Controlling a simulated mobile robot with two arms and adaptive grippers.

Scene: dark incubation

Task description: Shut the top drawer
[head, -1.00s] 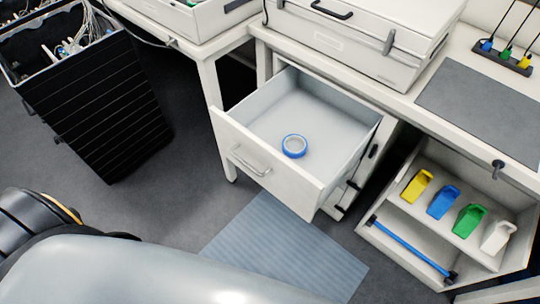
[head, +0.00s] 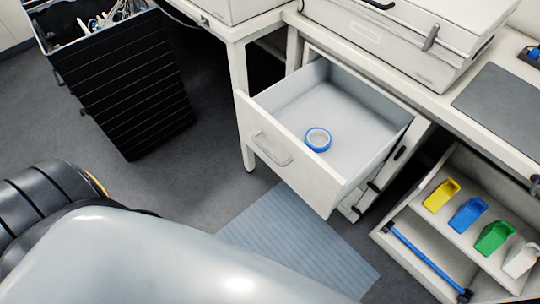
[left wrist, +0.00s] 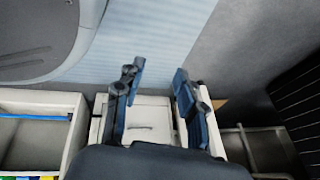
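The top drawer (head: 350,90) of the white cabinet under the bench stands pulled far out in the head view. Its front (head: 300,168) with a bar handle (head: 272,150) faces the lower left. A blue-and-white ring (head: 318,140), like a tape roll, lies inside it. My left gripper (left wrist: 159,70) shows in the left wrist view with its two dark blue fingers apart and nothing between them. A white cabinet or drawer part (left wrist: 150,110) lies beyond the fingers, apart from them as far as I can tell. Neither gripper shows in the head view.
A tall black bin (head: 125,90) with cables stands at the left. An open compartment (head: 440,240) with coloured scoops is at the right. A ribbed blue-grey mat (head: 300,240) lies before the drawer. The floor (head: 215,150) between bin and drawer is clear.

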